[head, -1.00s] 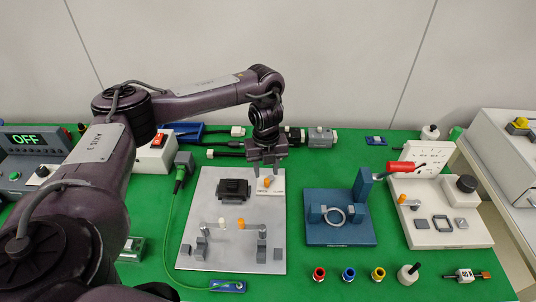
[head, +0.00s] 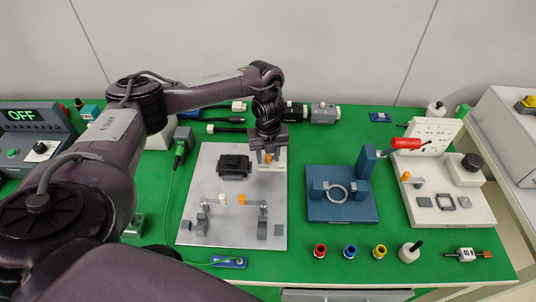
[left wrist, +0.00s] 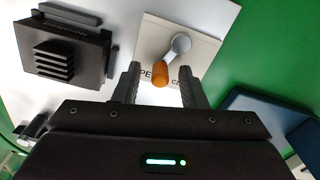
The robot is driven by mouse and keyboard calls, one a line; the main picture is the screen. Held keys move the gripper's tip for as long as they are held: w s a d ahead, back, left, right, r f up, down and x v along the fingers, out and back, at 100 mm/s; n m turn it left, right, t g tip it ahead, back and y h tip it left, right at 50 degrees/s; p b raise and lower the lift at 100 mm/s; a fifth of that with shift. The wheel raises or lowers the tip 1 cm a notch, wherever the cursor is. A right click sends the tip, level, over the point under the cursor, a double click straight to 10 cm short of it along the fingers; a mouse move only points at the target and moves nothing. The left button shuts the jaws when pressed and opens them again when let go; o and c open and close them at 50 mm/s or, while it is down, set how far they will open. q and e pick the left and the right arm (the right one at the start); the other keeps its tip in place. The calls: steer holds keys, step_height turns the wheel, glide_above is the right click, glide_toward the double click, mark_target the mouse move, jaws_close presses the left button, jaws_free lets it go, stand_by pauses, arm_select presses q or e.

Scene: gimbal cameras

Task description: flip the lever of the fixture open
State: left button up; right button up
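A grey plate fixture (head: 190,170) lies on the green bench. At its upper right is a small white label plate (left wrist: 200,55) with partly covered printing. On it sits a short grey lever with an orange knob (left wrist: 161,74); the lever also shows in the head view (head: 268,158). In the left wrist view the lever slants from its round pivot toward my gripper. My left gripper (left wrist: 160,82) is open, pointing down over the label plate. Its fingers stand on both sides of the orange knob, with gaps visible. The height of the fingertips relative to the knob is hard to tell. My right gripper is not in view.
A black ribbed block (head: 234,166) sits left of the lever on the plate. Two small clamps with a white knob (head: 222,199) and an orange knob (head: 241,199) stand nearer. A blue fixture (head: 342,208) stands to the right, with green bench between.

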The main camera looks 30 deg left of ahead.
arm_select(q)
jaws_close()
steer(key=shift+a+f+m, duration=0.1)
steer(key=shift+a+m, duration=0.1)
steer(key=shift+m, duration=0.3)
steer(key=shift+a+m+b, duration=0.2)
steer(key=shift+m+b, duration=0.15)
steer(key=shift+m, duration=0.25)
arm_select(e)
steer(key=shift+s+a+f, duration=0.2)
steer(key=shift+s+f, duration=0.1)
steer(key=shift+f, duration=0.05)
arm_select(q)
jaws_free()
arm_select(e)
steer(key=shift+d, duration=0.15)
